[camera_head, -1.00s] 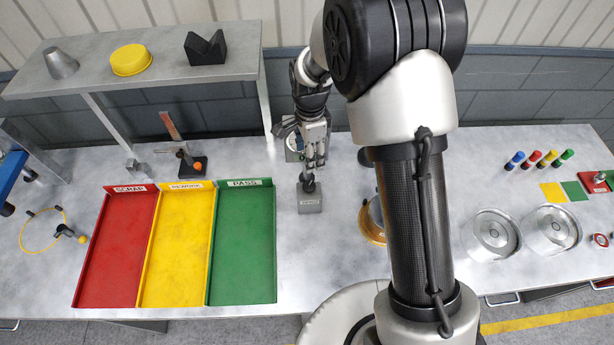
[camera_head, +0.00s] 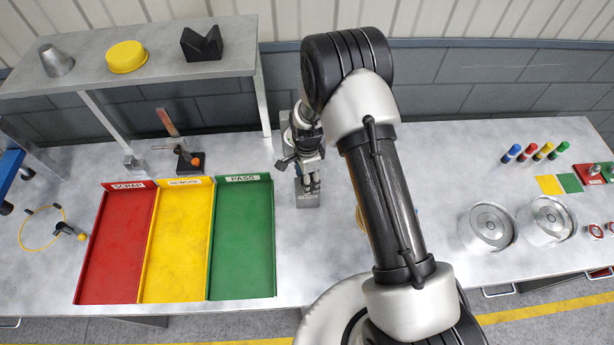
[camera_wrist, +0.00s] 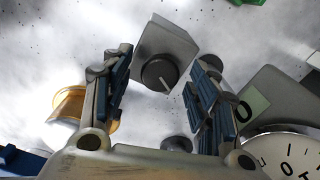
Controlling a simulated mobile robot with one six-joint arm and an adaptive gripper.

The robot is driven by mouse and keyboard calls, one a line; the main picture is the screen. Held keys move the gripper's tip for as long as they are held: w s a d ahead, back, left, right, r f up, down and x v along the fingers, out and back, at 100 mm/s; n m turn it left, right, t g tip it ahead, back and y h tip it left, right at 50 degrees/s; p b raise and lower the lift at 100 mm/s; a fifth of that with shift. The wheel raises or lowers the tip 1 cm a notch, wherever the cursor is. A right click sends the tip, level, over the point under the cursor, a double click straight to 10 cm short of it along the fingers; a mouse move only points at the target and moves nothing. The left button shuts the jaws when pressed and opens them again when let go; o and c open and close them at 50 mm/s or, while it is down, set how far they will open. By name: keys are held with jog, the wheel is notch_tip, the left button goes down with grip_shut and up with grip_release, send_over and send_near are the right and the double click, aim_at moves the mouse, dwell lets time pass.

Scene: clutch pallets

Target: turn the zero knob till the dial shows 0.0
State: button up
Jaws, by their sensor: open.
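The zero knob (camera_wrist: 160,75) is a dark round knob with a pale pointer line, on a grey block (camera_wrist: 168,38). In the head view the block (camera_head: 307,200) stands on the bench right of the green tray, and my gripper covers its knob. My gripper (camera_wrist: 162,68) is open, with one blue-padded finger on each side of the knob in the wrist view; no contact shows. It also shows in the head view (camera_head: 308,183), over the block. The dial (camera_wrist: 290,156) is cut off at the wrist view's lower right; its needle and reading cannot be seen.
Red (camera_head: 117,245), yellow (camera_head: 175,245) and green (camera_head: 241,245) trays lie to the left. A grey shelf (camera_head: 90,82) stands behind them. A brass-coloured round thing (camera_wrist: 70,105) is at the wrist view's left. Two silver round parts (camera_head: 488,228) sit at the right.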

jog(key=c, duration=1.1)
jog(key=shift+o, duration=0.2)
jog(key=shift+n+b, duration=0.4)
jog(key=n+b, duration=0.2)
jog(key=shift+f+n, duration=0.1)
jog(key=shift+n, duration=0.2)
jog(key=shift+n+b, duration=1.35)
jog(key=shift+n, duration=0.85)
jog(key=o, duration=1.1)
jog(key=shift+c, duration=0.2)
